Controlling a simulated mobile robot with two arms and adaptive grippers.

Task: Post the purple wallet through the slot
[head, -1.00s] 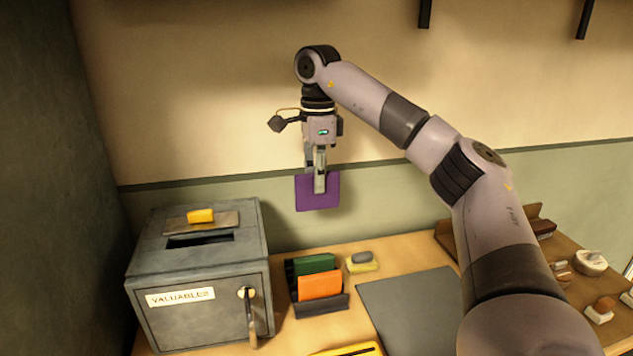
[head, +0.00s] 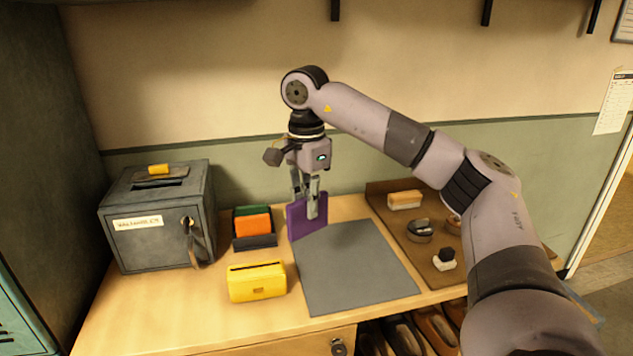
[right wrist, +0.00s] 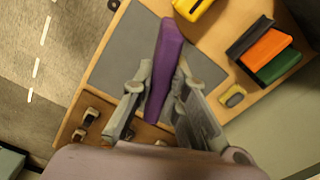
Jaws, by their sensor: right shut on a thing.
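The purple wallet (head: 303,219) hangs upright from my right gripper (head: 312,197), which is shut on its upper part. It is in the air in front of the wall, over the grey mat's far left corner in the head view. The wallet (right wrist: 168,70) also shows edge-on between the fingers in the right wrist view. The slot (head: 160,184) is a dark opening in the top of the grey metal valuables box (head: 135,248) at the left. The wallet is to the right of the box and apart from it. My left gripper is not in view.
A rack (head: 256,241) with green and orange wallets stands right of the box. A yellow case (head: 257,283) sits in front of it. A yellow item (head: 158,169) lies behind the slot. The grey mat (head: 355,275) is clear. A brown tray (head: 385,205) with brushes is at right.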

